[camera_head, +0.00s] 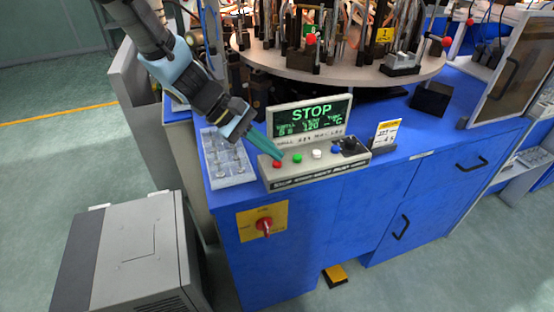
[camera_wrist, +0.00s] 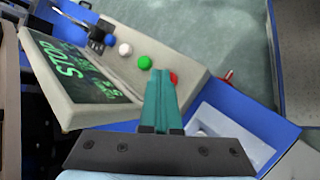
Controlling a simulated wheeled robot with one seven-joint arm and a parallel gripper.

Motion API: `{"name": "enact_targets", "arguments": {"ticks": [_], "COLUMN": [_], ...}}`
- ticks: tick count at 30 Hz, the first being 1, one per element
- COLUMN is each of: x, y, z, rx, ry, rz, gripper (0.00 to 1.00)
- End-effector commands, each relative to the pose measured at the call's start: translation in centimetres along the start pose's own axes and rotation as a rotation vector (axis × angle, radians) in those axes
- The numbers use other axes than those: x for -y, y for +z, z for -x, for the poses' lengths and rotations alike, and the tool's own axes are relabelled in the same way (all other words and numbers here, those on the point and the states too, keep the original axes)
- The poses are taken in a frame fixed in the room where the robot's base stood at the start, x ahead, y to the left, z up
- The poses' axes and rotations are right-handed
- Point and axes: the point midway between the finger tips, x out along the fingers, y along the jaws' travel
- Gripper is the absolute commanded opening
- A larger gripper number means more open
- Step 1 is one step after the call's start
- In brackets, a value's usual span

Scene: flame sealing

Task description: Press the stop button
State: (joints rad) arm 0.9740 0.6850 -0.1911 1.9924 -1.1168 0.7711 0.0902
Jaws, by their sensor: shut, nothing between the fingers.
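The control box (camera_head: 318,173) stands on the front edge of the blue machine cabinet, and its screen (camera_head: 311,113) reads STOP in green. A row of buttons runs along its sloped front: a red button (camera_head: 277,163) at the left, then a green button (camera_head: 297,158), a white one and a blue one. My gripper (camera_head: 277,158) is shut and empty, its teal fingers pointing down at the red button. In the wrist view the fingertips (camera_wrist: 160,75) partly cover the red button (camera_wrist: 174,79), beside the green button (camera_wrist: 144,62). Whether they touch it I cannot tell.
A tray of glass pieces (camera_head: 228,168) lies left of the control box. A black knob (camera_head: 349,145) sits at the box's right end, with a small yellow-topped sign (camera_head: 385,134) beyond. A round turntable (camera_head: 340,72) with burners stands behind. A red rotary switch (camera_head: 264,225) is on the cabinet front.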

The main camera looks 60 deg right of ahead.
Motion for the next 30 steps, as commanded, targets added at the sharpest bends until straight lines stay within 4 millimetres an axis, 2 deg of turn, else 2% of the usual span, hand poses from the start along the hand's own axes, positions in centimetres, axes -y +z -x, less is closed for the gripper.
{"name": "enact_targets", "arguments": {"ticks": [7,20,30], "x": [-0.8,-0.9,-2.5], "y": [0.7,0.9,2.4], "z": [1.1,1.3,3.4], "rx": [-0.001,0.000,0.000], "ry": [0.001,0.001,0.000], "rz": [0.000,-0.001,-0.001], "gripper": [0.00,0.00,0.00]}}
